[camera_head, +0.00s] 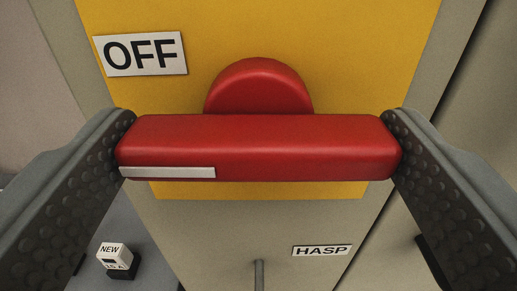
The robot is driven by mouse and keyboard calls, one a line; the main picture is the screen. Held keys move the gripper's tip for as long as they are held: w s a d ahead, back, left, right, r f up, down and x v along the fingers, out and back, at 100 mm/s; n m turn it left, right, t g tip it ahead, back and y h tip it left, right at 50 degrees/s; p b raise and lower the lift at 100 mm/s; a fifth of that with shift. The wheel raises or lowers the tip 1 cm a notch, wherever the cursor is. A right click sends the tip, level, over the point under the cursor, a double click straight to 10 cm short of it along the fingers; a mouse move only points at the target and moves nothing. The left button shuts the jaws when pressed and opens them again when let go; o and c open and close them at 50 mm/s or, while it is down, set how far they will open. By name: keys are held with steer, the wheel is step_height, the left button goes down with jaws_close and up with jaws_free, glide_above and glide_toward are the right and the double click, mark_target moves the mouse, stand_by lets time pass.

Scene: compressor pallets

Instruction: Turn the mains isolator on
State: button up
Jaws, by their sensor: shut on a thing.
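The mains isolator's red handle (258,147) lies level across the middle of the view, with a white stripe at its left end. Its round red hub (258,88) shows behind and above it, on a yellow plate (345,50). A white OFF label (140,54) is on the plate at the upper left. My gripper (258,150) is shut on the handle, one ridged finger pad at each end of it. No ON label is visible.
The plate sits on a grey panel. A HASP label (322,250) and a thin grey rod (259,275) are below the handle. A small block marked NEW (113,257) is at the lower left, on a dark base. A dark panel edge runs along the right.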

steer(key=m, duration=0.4)
steer(key=shift+m, duration=0.4)
steer(key=m, duration=0.4)
steer(key=shift+m, duration=0.3)
steer(key=m, duration=0.4)
steer(key=shift+m, duration=0.3)
steer(key=shift+f+m, duration=0.1)
steer(key=shift+m, duration=1.9)
steer(key=o, duration=0.9)
steer(key=shift+d, duration=0.1)
steer(key=shift+c, duration=0.2)
steer(key=shift+s, duration=0.15)
